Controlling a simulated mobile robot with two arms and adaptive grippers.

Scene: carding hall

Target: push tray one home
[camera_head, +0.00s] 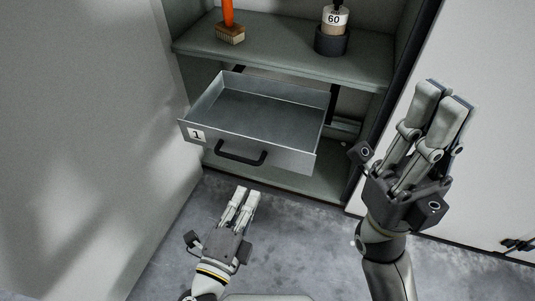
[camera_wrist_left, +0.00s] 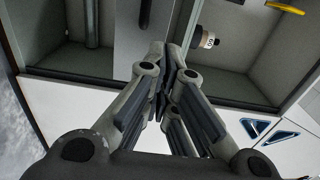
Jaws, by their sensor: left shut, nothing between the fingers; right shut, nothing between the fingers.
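Tray one (camera_head: 285,156) is a grey metal drawer with a black bar handle (camera_head: 242,160) and a white label "1" (camera_head: 197,135) on its front. It sticks out of the cabinet below the shelf, and its inside looks empty. My left gripper (camera_head: 247,191) is shut and empty, low in front of the tray, apart from the handle in the head view. Its shut fingers also fill the middle of the left wrist view (camera_wrist_left: 166,62). My right gripper (camera_head: 446,92) is shut and empty, raised to the right of the tray, fingers pointing up.
The cabinet shelf (camera_head: 285,48) above the tray holds an orange-handled brush (camera_head: 230,32) and a bottle labelled "60" (camera_head: 334,19) in a dark holder (camera_head: 331,41). A pale panel (camera_head: 80,130) stands close on the left. Grey floor (camera_head: 290,225) is clear in front.

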